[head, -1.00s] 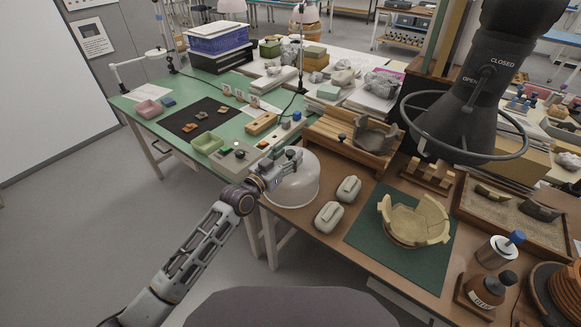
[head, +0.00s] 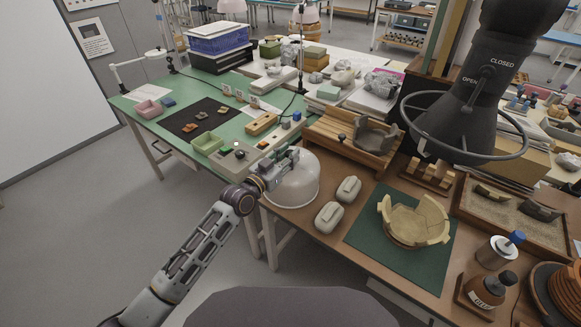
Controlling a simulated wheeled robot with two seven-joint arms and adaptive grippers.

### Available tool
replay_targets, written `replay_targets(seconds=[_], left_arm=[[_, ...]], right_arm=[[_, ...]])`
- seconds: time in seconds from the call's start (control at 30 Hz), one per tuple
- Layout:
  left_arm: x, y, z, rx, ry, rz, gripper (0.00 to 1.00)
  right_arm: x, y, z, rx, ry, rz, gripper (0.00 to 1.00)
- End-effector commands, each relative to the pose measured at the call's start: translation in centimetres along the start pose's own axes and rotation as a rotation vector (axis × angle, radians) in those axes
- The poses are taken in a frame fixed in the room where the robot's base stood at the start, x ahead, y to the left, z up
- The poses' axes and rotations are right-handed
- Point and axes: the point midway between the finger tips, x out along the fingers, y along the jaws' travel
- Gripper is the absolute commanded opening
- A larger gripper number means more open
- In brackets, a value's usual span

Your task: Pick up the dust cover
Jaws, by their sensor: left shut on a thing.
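The dust cover (head: 300,188) is a clear dome on the brown table, left of two grey rounded blocks. My left gripper (head: 289,158) reaches over the top of the dome from the left. It is shut at the top of the dome, where a knob would be; the fingers hide the grasped part. The dome's rim appears to be at the table surface, and I cannot tell whether there is a gap under it. My right gripper is not in view.
Two grey blocks (head: 328,217) stand close right of the dome. A partly rebuilt bowl (head: 414,218) sits on a green mat (head: 364,240). A wooden box (head: 337,147) stands behind the dome. A black fume hood nozzle (head: 470,110) hangs at the right.

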Motion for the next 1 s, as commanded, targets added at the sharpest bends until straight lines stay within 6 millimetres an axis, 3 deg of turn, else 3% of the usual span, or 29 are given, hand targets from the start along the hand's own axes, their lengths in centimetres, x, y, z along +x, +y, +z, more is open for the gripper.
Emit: replay_targets(seconds=[0.47, 1.0], left_arm=[[0.0, 0.0, -1.0, 0.000, 0.004, 0.000, 0.00], [0.0, 0.0, -8.1, 0.001, 0.004, 0.000, 0.00]], right_arm=[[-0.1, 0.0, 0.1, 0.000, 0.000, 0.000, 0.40], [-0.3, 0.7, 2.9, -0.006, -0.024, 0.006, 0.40]])
